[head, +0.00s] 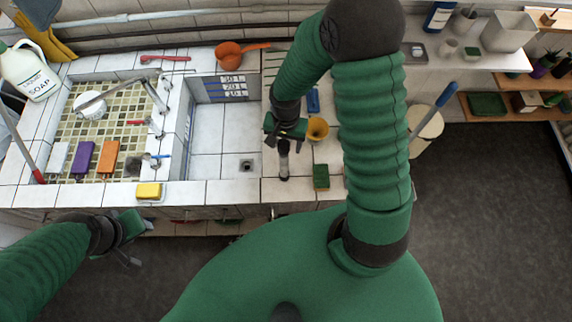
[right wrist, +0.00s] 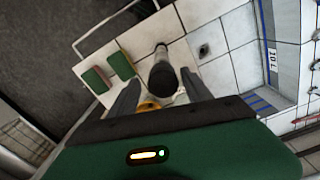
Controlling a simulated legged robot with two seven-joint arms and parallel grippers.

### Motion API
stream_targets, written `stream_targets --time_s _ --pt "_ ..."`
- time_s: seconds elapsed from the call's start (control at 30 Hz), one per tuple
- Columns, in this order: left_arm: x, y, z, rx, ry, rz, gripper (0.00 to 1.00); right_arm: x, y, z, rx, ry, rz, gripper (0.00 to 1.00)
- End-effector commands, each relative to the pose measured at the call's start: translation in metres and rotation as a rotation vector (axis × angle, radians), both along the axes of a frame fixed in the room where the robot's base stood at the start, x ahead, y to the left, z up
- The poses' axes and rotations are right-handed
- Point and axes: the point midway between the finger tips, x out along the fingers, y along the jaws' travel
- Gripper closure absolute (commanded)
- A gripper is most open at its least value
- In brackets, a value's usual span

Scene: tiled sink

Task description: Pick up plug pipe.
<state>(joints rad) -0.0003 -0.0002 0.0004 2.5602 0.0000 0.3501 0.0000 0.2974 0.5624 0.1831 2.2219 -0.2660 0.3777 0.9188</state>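The plug pipe (head: 284,163) stands about upright on the white tiled counter (head: 300,190), just right of the sink basin. My right gripper (head: 284,141) is right above its upper end, pointing down. In the right wrist view the pipe's dark round top (right wrist: 163,77) shows between the two spread fingers of my right gripper (right wrist: 160,78), with gaps on both sides. The gripper is open, and I cannot tell how far down the fingers reach along the pipe. My left gripper (head: 128,232) hangs in front of the counter, away from the pipe; its fingers are unclear.
The empty basin (head: 207,140) has a drain (head: 246,165) left of the pipe. A yellow funnel-like cup (head: 318,128) stands close right of the gripper. A green sponge (head: 321,177) lies right of the pipe. A yellow sponge (head: 149,190) lies on the front ledge.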

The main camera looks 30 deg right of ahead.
Motion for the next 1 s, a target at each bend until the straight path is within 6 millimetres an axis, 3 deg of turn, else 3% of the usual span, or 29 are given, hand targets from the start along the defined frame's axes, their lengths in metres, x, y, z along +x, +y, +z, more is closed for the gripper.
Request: stream_targets --time_s 0.07,0.4,1.0 --pt "0.0001 0.0001 0.0 0.0 0.0 0.0 0.64 0.0001 0.0016 0.0008 -0.001 0.0 0.002 0.55" --pt "0.0001 0.0003 0.0002 0.0 0.0 0.001 0.64 -0.0009 -0.0006 0.0014 0.001 -0.002 0.001 0.99" --pt "0.0001 0.0002 0.0002 0.0 0.0 0.0 0.64 -0.0005 0.0005 0.0018 -0.001 -0.002 0.001 1.0"
